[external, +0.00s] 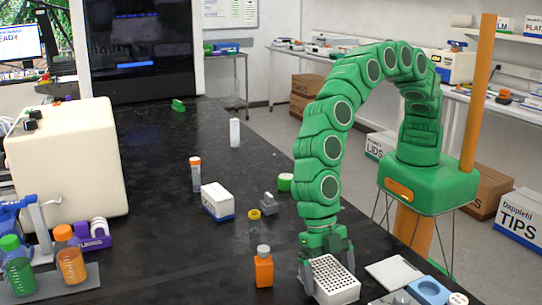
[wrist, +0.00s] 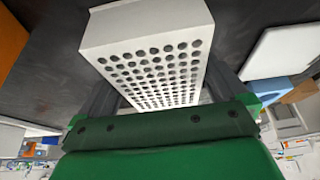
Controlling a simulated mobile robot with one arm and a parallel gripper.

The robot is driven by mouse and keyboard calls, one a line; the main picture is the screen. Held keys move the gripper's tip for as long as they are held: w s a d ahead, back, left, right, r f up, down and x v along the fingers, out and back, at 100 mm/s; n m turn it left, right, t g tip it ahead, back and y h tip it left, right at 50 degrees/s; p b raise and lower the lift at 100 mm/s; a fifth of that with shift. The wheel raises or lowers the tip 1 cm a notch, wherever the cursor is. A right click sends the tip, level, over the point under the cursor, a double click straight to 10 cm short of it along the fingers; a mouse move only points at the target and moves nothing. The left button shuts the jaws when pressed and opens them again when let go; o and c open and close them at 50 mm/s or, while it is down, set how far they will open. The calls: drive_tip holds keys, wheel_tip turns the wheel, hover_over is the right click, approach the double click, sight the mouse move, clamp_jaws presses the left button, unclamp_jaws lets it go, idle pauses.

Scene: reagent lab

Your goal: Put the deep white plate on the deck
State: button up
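The deep white plate (external: 336,284) is a white block with a grid of round holes on top. It is at the near edge of the black bench. My gripper (external: 328,262) points down over it, with one grey finger against each side. In the wrist view the deep white plate (wrist: 150,28) lies between the fingers of my gripper (wrist: 163,95), which appear closed on its sides. I cannot tell whether it rests on the bench or is slightly lifted. I cannot tell for sure which surface is the deck.
An orange bottle (external: 264,270) stands just left of my gripper. A flat white slab (external: 394,273) and a blue item (external: 428,290) lie to the right. A white box (external: 217,202), a tube (external: 195,175) and a cream machine (external: 66,165) stand farther left. The bench middle is mostly clear.

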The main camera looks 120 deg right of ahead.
drive_tip(key=v, duration=1.2)
drive_tip(key=shift+d+r, duration=0.1)
drive_tip(key=shift+r, duration=0.05)
